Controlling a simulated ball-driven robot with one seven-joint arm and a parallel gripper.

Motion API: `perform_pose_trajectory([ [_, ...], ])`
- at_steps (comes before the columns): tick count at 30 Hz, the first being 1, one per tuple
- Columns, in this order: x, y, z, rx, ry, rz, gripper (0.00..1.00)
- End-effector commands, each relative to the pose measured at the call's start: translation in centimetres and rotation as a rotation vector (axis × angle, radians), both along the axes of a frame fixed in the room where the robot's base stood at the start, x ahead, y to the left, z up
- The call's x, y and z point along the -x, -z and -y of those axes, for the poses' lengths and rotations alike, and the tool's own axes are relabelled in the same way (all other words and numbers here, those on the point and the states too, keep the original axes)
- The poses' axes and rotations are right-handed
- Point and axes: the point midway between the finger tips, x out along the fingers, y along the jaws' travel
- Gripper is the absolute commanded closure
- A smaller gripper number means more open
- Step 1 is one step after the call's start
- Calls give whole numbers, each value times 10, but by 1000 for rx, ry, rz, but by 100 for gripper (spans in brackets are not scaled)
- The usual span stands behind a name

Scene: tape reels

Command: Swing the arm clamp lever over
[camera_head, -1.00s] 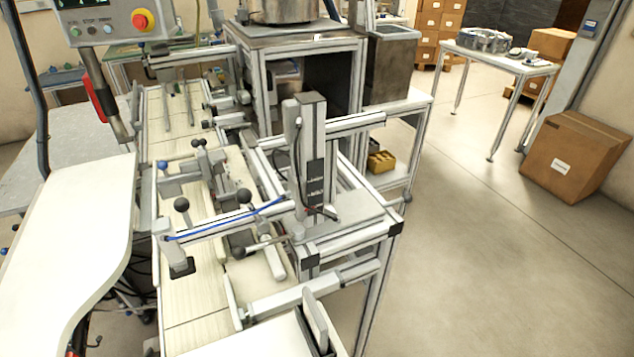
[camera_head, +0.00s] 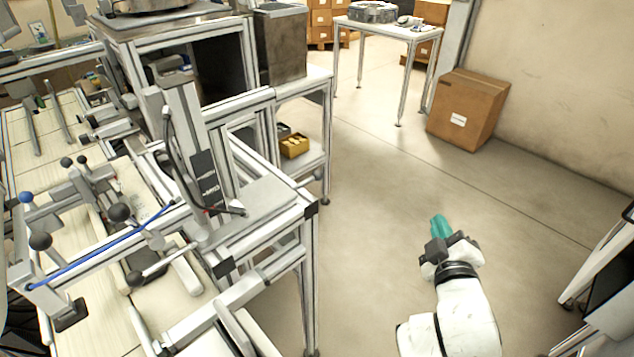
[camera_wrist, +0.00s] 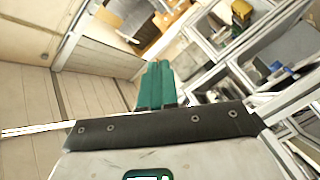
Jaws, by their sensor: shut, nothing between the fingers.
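The machine with the clamp arm stands at the left in the head view. Its horizontal arm (camera_head: 100,252) carries a blue hose and several levers with dark ball knobs (camera_head: 119,211). I cannot tell which of them is the arm clamp lever. One knob (camera_head: 40,241) sits near the arm's left end, and a lever with a dark knob (camera_head: 135,279) lies below the arm. My gripper (camera_head: 439,226) is over open floor to the right of the machine, well apart from the levers. Its teal fingers are together and empty; they also show in the wrist view (camera_wrist: 157,84).
The machine's metal frame (camera_head: 310,265) stands between my gripper and the levers. A cardboard box (camera_head: 468,108) stands on the floor by the wall. A white table (camera_head: 385,27) is at the back. The floor in the middle is clear.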

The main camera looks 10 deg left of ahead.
Motion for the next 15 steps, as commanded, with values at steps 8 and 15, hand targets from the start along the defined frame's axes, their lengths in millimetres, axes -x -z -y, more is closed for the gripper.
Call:
perform_pose_trajectory([
  [8,-44,-91,-94,363,-241,452,100],
  [15,-34,-151,-195,709,-471,904,100],
])
